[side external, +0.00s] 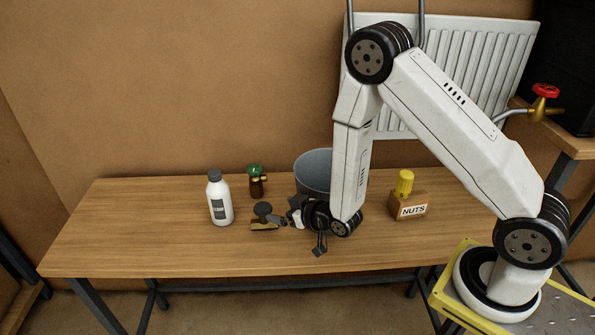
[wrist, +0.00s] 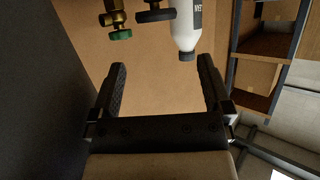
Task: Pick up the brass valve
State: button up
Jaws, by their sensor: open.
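Two valves stand on the table left of my gripper in the side view. One has a green handwheel (side external: 255,171) and a dark, brassy body; it also shows at the top of the wrist view (wrist: 120,24). The other has a dark grey handle and a brass body (side external: 265,225), and lies nearer to my gripper; its dark handle (wrist: 155,15) shows in the wrist view. My gripper (wrist: 162,66) is open, with nothing between its fingers. In the side view my gripper (side external: 303,224) is low over the table, just right of the dark-handled valve.
A white bottle (side external: 220,200) stands to the left. A grey bucket (side external: 313,168) is behind my gripper. A wooden NUTS box (side external: 411,205) with a yellow part (side external: 404,182) stands right. A red-handled brass valve (side external: 545,92) is by the radiator (side external: 470,60). The table's front left is clear.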

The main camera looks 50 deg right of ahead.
aim_at(264, 208)
jog(key=shift+f, duration=0.55)
jog(key=shift+x, duration=1.25)
jog(key=shift+w, duration=0.15)
jog(key=shift+x, duration=2.5)
jog(key=shift+d+f, duration=0.1)
jog(key=shift+d, duration=0.1)
grip_shut()
